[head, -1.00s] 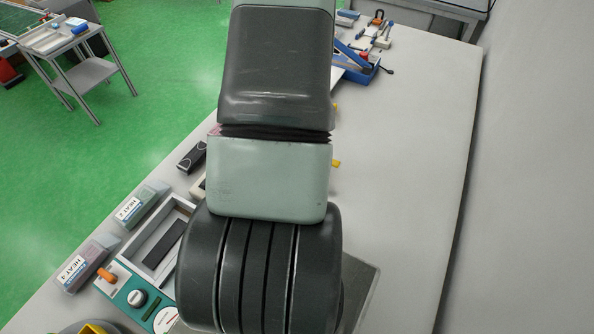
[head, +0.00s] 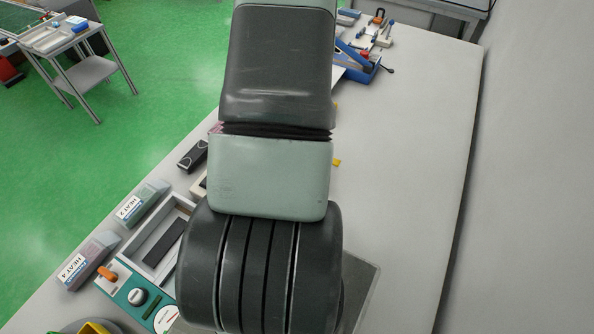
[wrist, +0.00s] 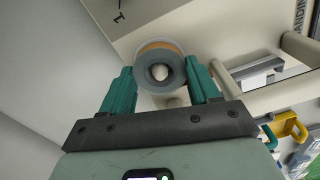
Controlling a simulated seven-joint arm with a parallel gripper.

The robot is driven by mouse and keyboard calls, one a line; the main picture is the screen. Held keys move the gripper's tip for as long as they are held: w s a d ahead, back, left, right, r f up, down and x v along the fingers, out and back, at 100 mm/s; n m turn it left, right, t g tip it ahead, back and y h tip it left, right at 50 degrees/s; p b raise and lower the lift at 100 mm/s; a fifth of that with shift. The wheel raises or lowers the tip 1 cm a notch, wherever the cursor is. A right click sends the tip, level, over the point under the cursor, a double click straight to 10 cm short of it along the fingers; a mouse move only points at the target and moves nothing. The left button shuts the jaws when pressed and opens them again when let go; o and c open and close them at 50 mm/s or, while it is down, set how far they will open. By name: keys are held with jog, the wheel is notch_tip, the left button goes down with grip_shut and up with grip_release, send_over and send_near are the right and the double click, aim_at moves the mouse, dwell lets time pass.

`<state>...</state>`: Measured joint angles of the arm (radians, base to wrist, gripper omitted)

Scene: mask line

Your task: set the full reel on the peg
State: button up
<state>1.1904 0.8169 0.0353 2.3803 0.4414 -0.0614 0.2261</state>
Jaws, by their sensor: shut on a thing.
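In the wrist view my gripper (wrist: 159,67) has its two teal fingers shut on a reel (wrist: 143,74). The reel is a round grey ring with an orange band on its far side, and its open centre faces the camera. A pale rounded thing (wrist: 160,72) shows inside the hole. It may be the end of a peg, but I cannot tell whether the reel is around it or only in front of it. A cream panel (wrist: 218,30) lies beyond the reel. In the head view my arm hides the gripper and reel.
A pale cylinder (wrist: 300,47) stands at the right of the wrist view, near yellow and blue parts (wrist: 287,128). The head view shows a grey bench (head: 420,150), clear on its right side. Sleeves (head: 88,260), a grey tray (head: 150,255) and a teal control box (head: 125,285) lie at left.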

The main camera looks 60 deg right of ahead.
jog(key=o, duration=1.1)
jog(key=shift+o, duration=0.2)
jog(key=shift+r, duration=0.1)
jog(key=shift+r, duration=0.95)
jog(key=shift+r, duration=3)
jog(key=shift+w, duration=0.1)
